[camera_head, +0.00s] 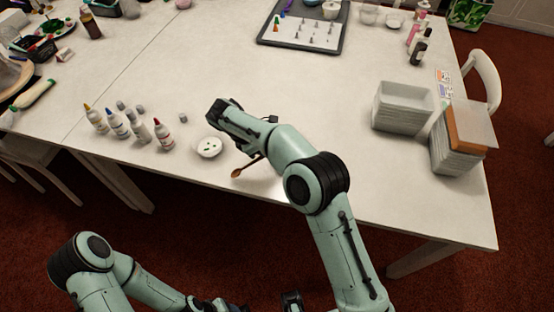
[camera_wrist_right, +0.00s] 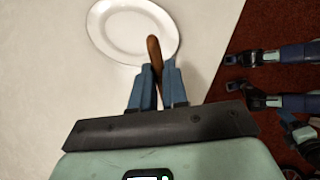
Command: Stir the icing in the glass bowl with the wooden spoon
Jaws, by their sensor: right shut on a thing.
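The wooden spoon (camera_wrist_right: 154,52) is between the blue fingers of my right gripper (camera_wrist_right: 158,70), which is shut on it in the right wrist view. In the head view the spoon (camera_head: 237,173) sticks out from under my right forearm, its head toward the front edge; the right gripper's fingers are hidden there. I cannot pick out the glass bowl or the icing with certainty. My left arm is folded low in front of the table; its finger state is unclear.
A white plate (camera_wrist_right: 133,28) lies just beyond the fingers. Several squeeze bottles (camera_head: 140,129) stand to the left. White trays (camera_head: 403,107) and a stacked box (camera_head: 460,140) stand on the right. A dark tray (camera_head: 303,35) lies at the back. The table middle is clear.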

